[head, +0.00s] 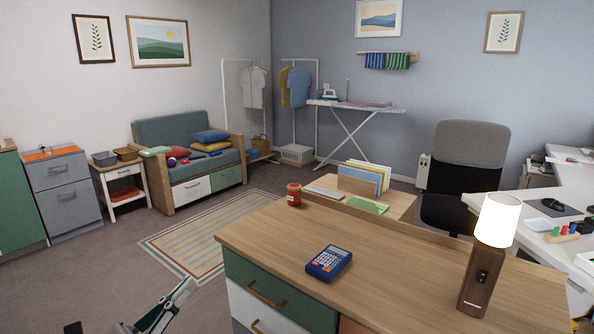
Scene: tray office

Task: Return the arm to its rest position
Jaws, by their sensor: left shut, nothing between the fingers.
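My left gripper (182,296) shows at the bottom left of the head view, in front of the wooden desk's left drawers and over the floor. Its fingers are shut with nothing between them, and it is apart from the desk. Part of my left arm shows below it, cut off by the picture's bottom edge. My right gripper is not in view.
The wooden desk (400,262) carries a blue calculator (329,263), a lit lamp (488,250) and a red can (294,195). A striped rug (205,232) lies on the floor beyond the gripper. Open floor (95,270) lies left of the desk.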

